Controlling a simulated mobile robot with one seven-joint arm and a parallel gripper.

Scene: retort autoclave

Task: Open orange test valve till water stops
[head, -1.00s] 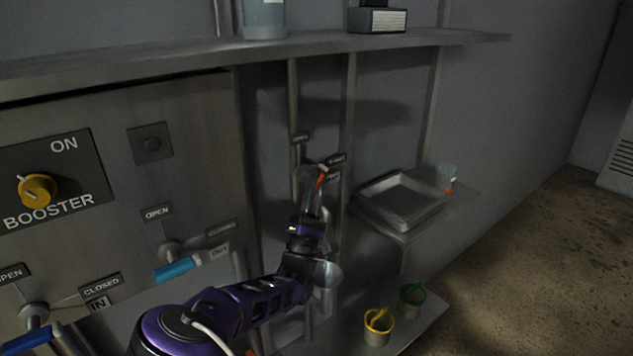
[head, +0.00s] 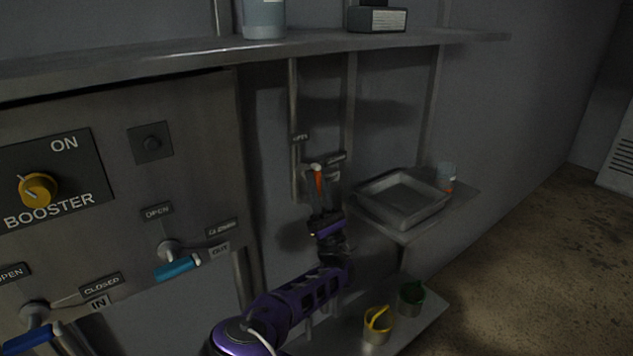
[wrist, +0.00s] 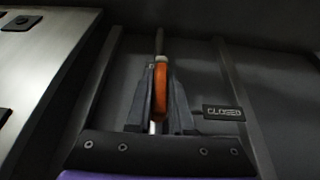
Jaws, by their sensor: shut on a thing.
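The orange test valve handle (head: 319,181) is on the vertical pipe against the back wall and points almost straight down from its pivot. My gripper (head: 319,200) reaches up from below and is shut on the handle. In the wrist view, the orange handle (wrist: 160,92) stands between my two dark fingers (wrist: 160,100). A CLOSED label (wrist: 223,113) is to its right there; in the head view an OPEN label (head: 300,137) is above left of the handle. My arm covers the lower pipe, and I cannot see any water stream.
A metal tray (head: 385,219) sits on a small shelf to the right, beside a clear cup (head: 446,178). Yellow (head: 376,338) and green (head: 411,303) containers stand on the lower shelf. A blue-handled valve (head: 177,268) and BOOSTER knob (head: 38,189) are on the left panel.

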